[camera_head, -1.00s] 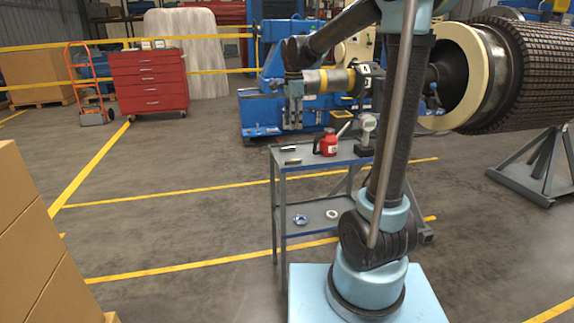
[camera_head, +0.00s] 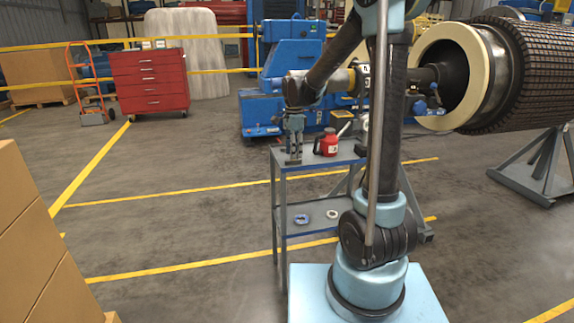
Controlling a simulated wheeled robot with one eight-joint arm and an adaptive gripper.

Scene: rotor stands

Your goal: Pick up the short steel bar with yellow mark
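My gripper (camera_head: 293,158) points down at the left end of the top of the grey metal stand (camera_head: 278,158). Its fingertips are at about the height of the tabletop. Two small dark and metallic pieces lay at this end in the earlier view; the gripper now covers that spot. I cannot make out the short steel bar or its yellow mark in the current view. The fingers are too small to tell whether they are open or shut on something.
A red can (camera_head: 328,143) stands on the tabletop just right of my gripper. A blue ring (camera_head: 302,219) and a pale ring (camera_head: 332,214) lie on the lower shelf. Cardboard boxes (camera_head: 35,250) stand at the left. A large rotor (camera_head: 515,75) is at the right.

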